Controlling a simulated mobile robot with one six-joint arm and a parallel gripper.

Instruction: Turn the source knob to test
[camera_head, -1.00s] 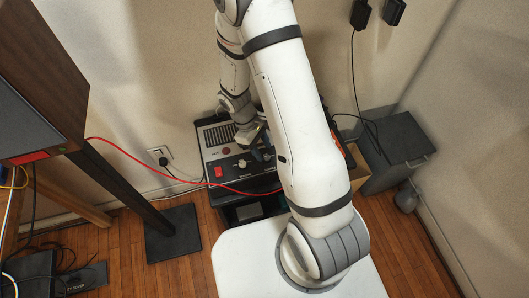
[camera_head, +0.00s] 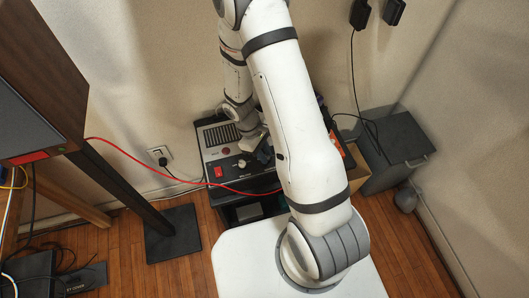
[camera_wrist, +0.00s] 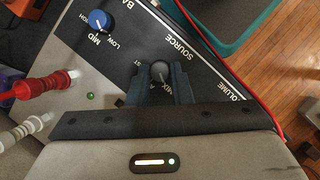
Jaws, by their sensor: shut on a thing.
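The source knob (camera_wrist: 160,70) is a small dark grey knob under the printed word SOURCE in the wrist view. My gripper (camera_wrist: 160,82) is shut on it, one dark finger on each side. Near the knob I read MIX, a letter A and the end of a word, ST; the fingers cover part of the lettering. The knob's pointer is not clear. The knob sits on the black panel of a grey device, whose panel (camera_head: 228,167) shows in the head view.
A red cable (camera_head: 150,168) runs to the device's front. A red switch (camera_head: 218,171) is on the panel. A grey cabinet (camera_head: 396,150) stands at right.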

